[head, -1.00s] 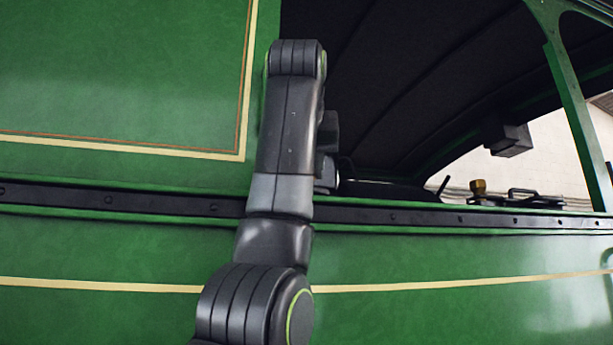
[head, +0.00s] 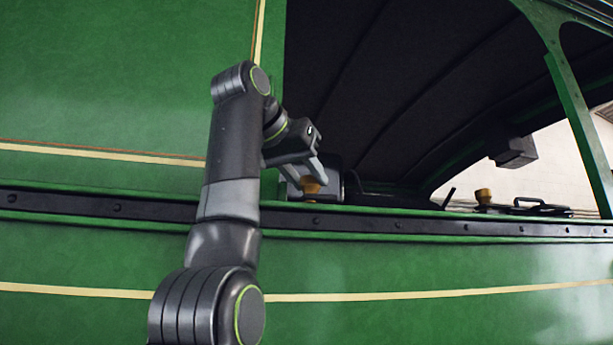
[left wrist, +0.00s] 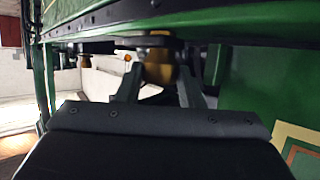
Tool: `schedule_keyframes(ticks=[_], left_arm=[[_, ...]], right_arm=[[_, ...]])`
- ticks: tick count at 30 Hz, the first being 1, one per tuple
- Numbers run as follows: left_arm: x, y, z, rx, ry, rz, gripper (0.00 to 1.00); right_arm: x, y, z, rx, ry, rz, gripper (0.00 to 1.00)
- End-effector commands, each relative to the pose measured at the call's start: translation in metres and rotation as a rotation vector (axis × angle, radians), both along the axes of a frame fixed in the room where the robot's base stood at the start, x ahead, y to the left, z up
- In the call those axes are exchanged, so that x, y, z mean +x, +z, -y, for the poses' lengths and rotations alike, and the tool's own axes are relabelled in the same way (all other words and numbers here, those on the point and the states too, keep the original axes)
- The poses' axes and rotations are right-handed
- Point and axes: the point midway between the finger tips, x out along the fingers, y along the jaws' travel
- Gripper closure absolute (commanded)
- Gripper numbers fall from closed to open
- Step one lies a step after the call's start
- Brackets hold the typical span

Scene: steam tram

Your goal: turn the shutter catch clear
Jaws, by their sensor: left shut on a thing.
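A small brass knob (head: 310,188), seemingly the shutter catch, stands at the dark rail under the cab opening in the head view. My left gripper (head: 312,176) reaches it from the left and is shut on it. In the left wrist view the brass knob (left wrist: 159,66) sits between the two fingers of the left gripper (left wrist: 157,80), below a dark bar (left wrist: 148,43). The fingers hide part of the knob, and how far it is turned cannot be told. My right gripper is out of view.
A black riveted rail (head: 400,224) runs along the green tram side (head: 400,265). A second brass knob (head: 484,196) and a black handle (head: 540,207) lie further right.

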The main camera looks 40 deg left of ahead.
Motion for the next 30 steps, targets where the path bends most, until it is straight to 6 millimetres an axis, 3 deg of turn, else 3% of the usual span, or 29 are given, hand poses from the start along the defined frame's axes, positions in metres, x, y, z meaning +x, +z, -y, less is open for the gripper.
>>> schedule_keyframes(ticks=[8,9,14,30], left_arm=[[-0.0004,0.0013,0.0000,0.000,0.000,0.004,0.89],[-0.0004,0.0013,0.0000,0.000,0.000,0.004,0.63],[-0.0004,0.0009,0.0000,0.000,0.000,0.003,0.45],[0.0003,0.0000,0.0004,0.001,0.015,0.000,0.45]], right_arm=[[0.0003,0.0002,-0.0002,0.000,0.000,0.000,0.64],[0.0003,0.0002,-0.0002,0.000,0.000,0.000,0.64],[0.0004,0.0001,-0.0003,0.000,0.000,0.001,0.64],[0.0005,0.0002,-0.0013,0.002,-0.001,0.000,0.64]])
